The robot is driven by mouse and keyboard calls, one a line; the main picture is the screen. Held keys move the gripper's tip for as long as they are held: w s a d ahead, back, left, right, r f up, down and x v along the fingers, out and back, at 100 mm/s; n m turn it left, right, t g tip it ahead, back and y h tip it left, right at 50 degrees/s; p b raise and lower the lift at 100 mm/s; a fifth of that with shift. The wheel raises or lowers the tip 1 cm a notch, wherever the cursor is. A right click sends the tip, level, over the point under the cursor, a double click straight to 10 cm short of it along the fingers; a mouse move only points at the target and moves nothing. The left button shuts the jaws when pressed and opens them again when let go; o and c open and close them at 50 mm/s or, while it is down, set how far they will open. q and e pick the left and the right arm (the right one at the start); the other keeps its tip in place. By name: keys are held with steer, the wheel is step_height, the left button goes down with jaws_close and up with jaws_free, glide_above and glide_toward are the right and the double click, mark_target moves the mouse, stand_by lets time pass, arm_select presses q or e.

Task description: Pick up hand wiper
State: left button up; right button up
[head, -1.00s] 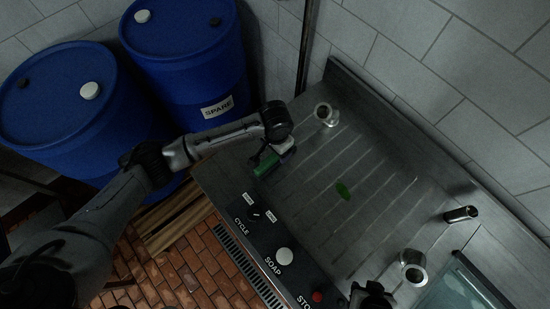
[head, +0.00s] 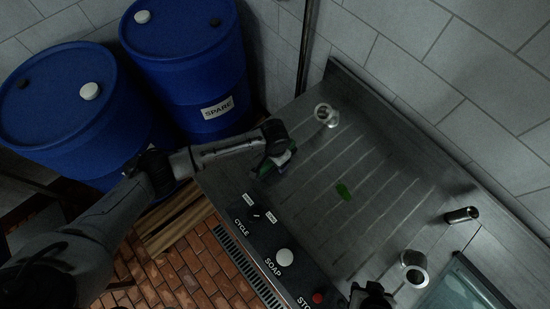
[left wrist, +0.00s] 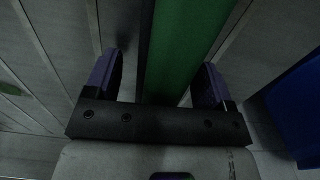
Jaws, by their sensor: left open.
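The hand wiper shows as a green and dark bar (left wrist: 185,45) in the left wrist view, running between the fingers of my left gripper (left wrist: 157,82). The fingers stand apart, one on each side of it, with a gap visible at least on the right. In the head view the green of the wiper (head: 285,158) shows only in part beneath my left gripper (head: 268,163), at the left end of the grooved metal counter. My right gripper (head: 370,294) is a dark shape at the bottom edge; its fingers are not clear.
Blue barrels (head: 190,70) stand behind on the left. The counter's middle is largely clear.

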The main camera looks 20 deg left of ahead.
arm_select(q)
steer(key=c, duration=1.1)
steer(key=shift+o, duration=0.2)
steer(key=shift+r, duration=0.15)
step_height(320, 180, up, 4)
steer(key=shift+r, duration=0.1)
steer(key=w+d+r, duration=0.3)
steer(key=d+r, duration=0.3)
steer(key=d, duration=0.5)
steer(key=shift+d+r+b, duration=0.15)
steer(key=shift+r+b, duration=0.15)
steer(key=shift+b, duration=0.1)
steer(key=shift+w, duration=0.1)
